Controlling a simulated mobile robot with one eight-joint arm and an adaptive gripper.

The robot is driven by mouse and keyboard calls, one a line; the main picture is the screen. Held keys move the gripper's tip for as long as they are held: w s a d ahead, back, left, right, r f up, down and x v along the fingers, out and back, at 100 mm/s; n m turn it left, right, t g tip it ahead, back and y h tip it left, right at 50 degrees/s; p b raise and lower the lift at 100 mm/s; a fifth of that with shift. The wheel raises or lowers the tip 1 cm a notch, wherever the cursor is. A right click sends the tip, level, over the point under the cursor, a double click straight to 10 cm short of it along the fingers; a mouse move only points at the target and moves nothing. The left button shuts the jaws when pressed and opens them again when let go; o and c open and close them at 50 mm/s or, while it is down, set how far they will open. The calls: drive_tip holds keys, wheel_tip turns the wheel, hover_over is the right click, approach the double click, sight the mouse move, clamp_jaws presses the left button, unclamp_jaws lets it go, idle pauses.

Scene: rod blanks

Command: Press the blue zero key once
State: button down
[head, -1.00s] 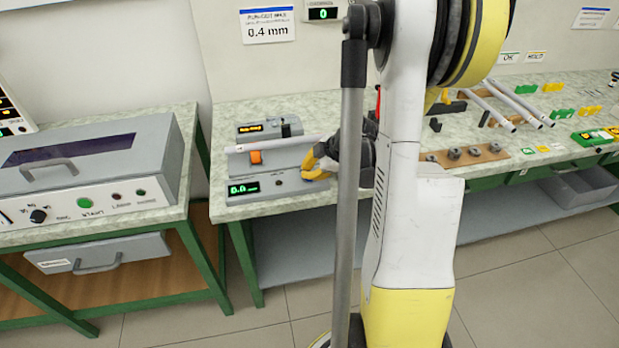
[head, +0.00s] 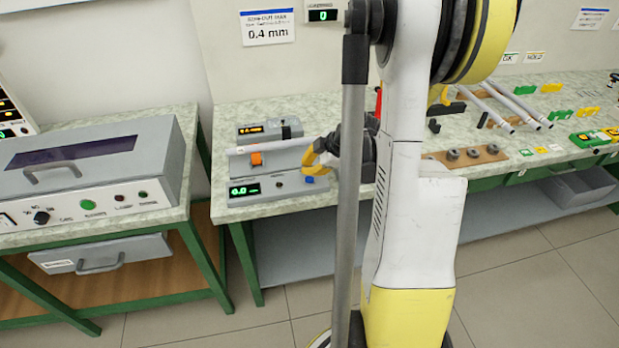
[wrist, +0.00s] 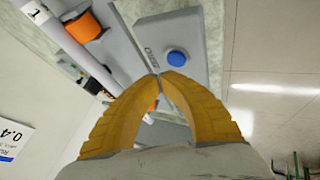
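The blue zero key (head: 310,180) is on the right part of the grey gauge's front panel. In the wrist view the round blue key (wrist: 176,58) shows whole beside the lettering "ZERO". My gripper (head: 311,165) has yellow fingers and hangs just above and behind the key in the head view. In the wrist view the fingertips (wrist: 158,74) meet with nothing between them, and they appear apart from the key. The green display (head: 244,190) on the panel reads 0.0.
A white rod (head: 275,146) lies along the gauge, with an orange clamp (head: 256,159) on it. A grey box with a handle (head: 90,165) stands on the left bench. Rods and a wooden holder (head: 464,158) are farther right on the bench.

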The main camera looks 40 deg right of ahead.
sight(307, 177)
drive_tip(key=shift+r+p, duration=1.3)
drive_tip(key=shift+r, duration=0.85)
